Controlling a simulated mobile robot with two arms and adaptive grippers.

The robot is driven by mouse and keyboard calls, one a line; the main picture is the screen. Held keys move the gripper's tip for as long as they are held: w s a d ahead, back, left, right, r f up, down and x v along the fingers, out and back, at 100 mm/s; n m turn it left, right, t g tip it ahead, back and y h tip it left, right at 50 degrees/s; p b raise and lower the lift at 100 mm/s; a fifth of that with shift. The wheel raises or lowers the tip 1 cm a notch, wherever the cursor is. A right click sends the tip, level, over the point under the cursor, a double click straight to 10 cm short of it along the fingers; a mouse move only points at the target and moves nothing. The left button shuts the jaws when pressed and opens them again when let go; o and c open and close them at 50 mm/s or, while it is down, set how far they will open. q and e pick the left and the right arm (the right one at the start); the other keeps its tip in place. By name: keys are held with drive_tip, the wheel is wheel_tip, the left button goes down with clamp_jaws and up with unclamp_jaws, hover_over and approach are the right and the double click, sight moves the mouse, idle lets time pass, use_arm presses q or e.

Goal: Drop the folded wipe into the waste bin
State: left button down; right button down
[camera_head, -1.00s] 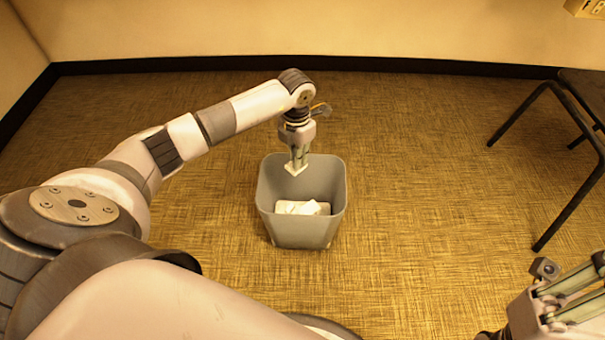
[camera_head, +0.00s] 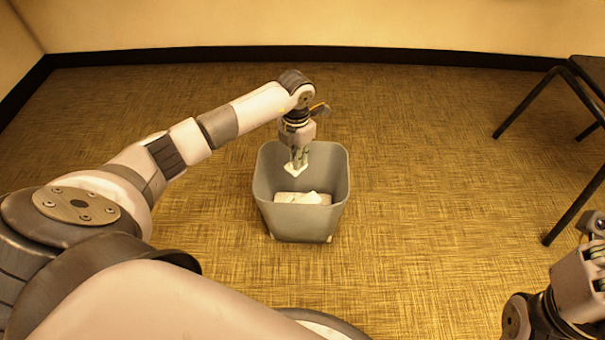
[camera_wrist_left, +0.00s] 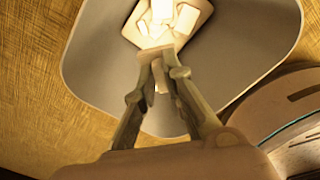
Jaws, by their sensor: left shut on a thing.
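My left gripper (camera_head: 297,160) points down over the opening of the grey waste bin (camera_head: 300,222). It is shut on the folded wipe (camera_head: 295,170), a small white piece at its fingertips. The wipe shows against the bin's inner back wall; I cannot tell whether it is below the rim. In the left wrist view the shut fingers (camera_wrist_left: 165,65) reach over the bin's opening (camera_wrist_left: 230,60). My right gripper (camera_head: 597,255) is at the right edge, mostly cut off, so its fingers cannot be judged.
White crumpled litter (camera_head: 302,198) lies in the bin's bottom. A dark chair (camera_head: 570,85) stands at the right, its legs on the carpet. A wall (camera_head: 300,22) with a black skirting runs along the back. The carpet (camera_head: 430,170) around the bin is clear.

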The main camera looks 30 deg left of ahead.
use_arm(q)
drive_tip(key=c, duration=1.6)
unclamp_jaws()
wheel_tip(320, 180, up, 12)
